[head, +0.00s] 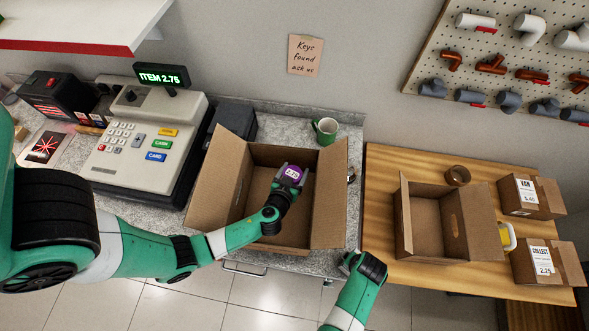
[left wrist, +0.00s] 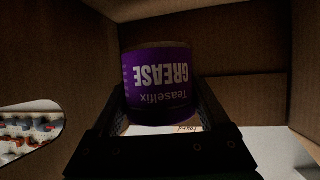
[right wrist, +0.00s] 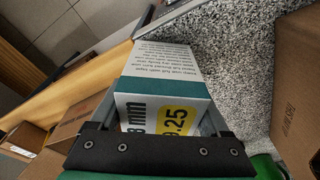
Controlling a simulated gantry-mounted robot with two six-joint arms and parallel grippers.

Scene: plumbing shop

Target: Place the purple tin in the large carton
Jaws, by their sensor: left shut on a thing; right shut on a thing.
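The purple tin (head: 291,173), labelled grease, is between the fingers of my left gripper (head: 287,182), which is shut on it. In the left wrist view the tin (left wrist: 158,88) is held with its lettering upside down and brown carton walls around it. The large carton (head: 218,173) stands open on the grey counter, flaps spread; the tin is over or within its opening, and I cannot tell whether it touches the floor. My right gripper (head: 357,265) is right of the carton near the counter's front edge, shut on a white and teal box (right wrist: 168,82).
A smaller open carton (head: 443,222), a brown ring (head: 457,176) and labelled boxes (head: 530,197) are on the wooden table (head: 385,165) at right. Pipe fittings hang above.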

